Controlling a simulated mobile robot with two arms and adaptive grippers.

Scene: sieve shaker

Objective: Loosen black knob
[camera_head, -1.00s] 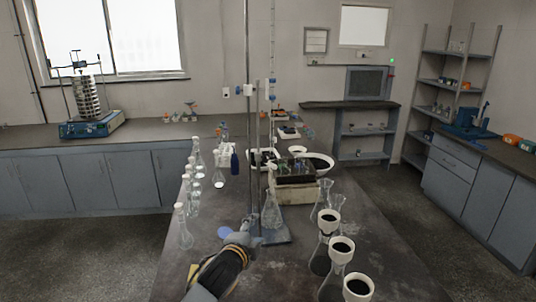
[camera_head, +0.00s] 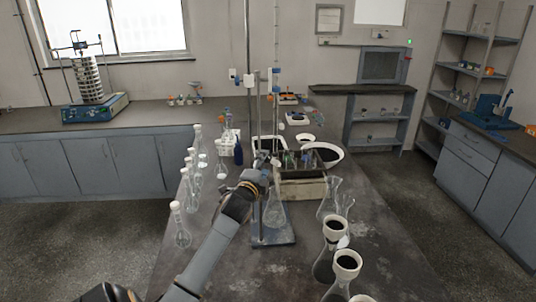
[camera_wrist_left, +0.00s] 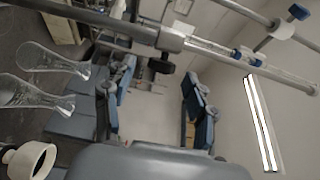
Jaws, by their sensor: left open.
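The sieve shaker (camera_head: 92,103) stands on the back-left counter, with a stack of round sieves (camera_head: 89,78) between two rods. A small dark clamping part, possibly a black knob (camera_head: 76,36), sits above the stack. My left gripper (camera_head: 268,162) is open over the middle bench, beside the metal stand and far from the shaker. Its fingertips are small and hard to make out. In the left wrist view, a small black knob (camera_wrist_left: 168,67) shows by a clamp on the stand's rod, apart from the gripper body. My right gripper is not seen.
A flask (camera_head: 275,210) stands on the stand's base (camera_head: 272,236), close to my arm. Several glass flasks line the bench's left side. Flasks with black-filled funnels (camera_head: 347,261) stand at front right. The floor at left is open.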

